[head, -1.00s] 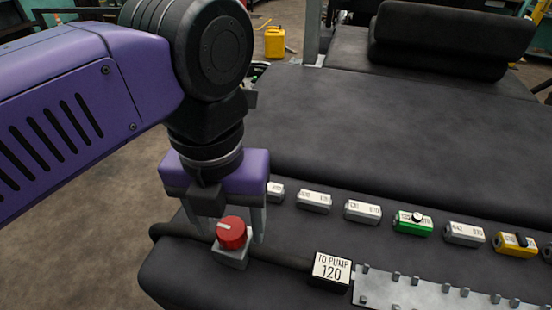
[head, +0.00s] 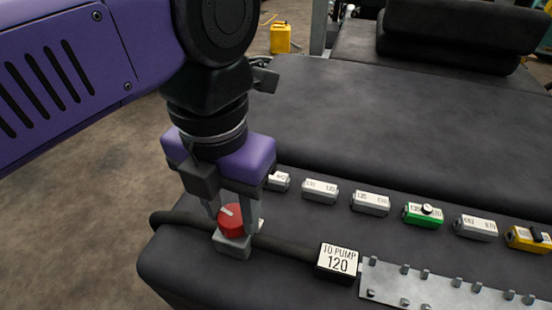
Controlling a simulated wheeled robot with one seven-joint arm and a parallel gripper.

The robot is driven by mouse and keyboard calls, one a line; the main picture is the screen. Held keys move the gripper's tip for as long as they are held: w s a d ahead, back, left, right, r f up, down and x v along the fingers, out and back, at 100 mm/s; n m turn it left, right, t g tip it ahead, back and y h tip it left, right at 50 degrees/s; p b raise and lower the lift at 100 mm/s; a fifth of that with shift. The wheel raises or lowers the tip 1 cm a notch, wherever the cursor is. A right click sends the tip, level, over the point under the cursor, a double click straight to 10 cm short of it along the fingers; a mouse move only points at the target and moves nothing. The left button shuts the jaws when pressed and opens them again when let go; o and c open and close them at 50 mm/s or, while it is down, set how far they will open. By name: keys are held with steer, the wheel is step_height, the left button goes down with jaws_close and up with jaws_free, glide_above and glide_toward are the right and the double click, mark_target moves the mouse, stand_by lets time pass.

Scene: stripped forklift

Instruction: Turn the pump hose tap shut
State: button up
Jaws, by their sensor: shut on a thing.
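The pump hose tap has a round red knob (head: 231,221) with a pale mark on top, set on a grey block (head: 233,246) on the black hose (head: 285,245). A label box (head: 338,263) reading "TO PUMP 120" sits to its right along the hose. My gripper (head: 232,212) points down over the tap and is shut on the red knob, one finger on each side. The near finger and the purple gripper body partly hide the knob's back edge.
A row of grey blocks (head: 320,191), a green one (head: 424,214) and a yellow one (head: 528,239) lies behind the hose. A studded metal strip (head: 440,285) is at the front right. A yellow can (head: 280,39) stands on the floor behind.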

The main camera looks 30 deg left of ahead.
steer(key=m+b, duration=0.2)
steer(key=m, duration=0.1)
steer(key=shift+f+m, duration=0.1)
steer(key=shift+m, duration=0.3)
steer(key=m+b, duration=0.1)
steer(key=m, duration=0.2)
steer(key=shift+m, duration=0.3)
steer(key=m+b, duration=0.1)
steer(key=m, duration=0.3)
steer(key=shift+m, duration=1.9)
steer(key=o, duration=1.4)
steer(key=shift+c, duration=0.2)
steer(key=shift+r, duration=0.2)
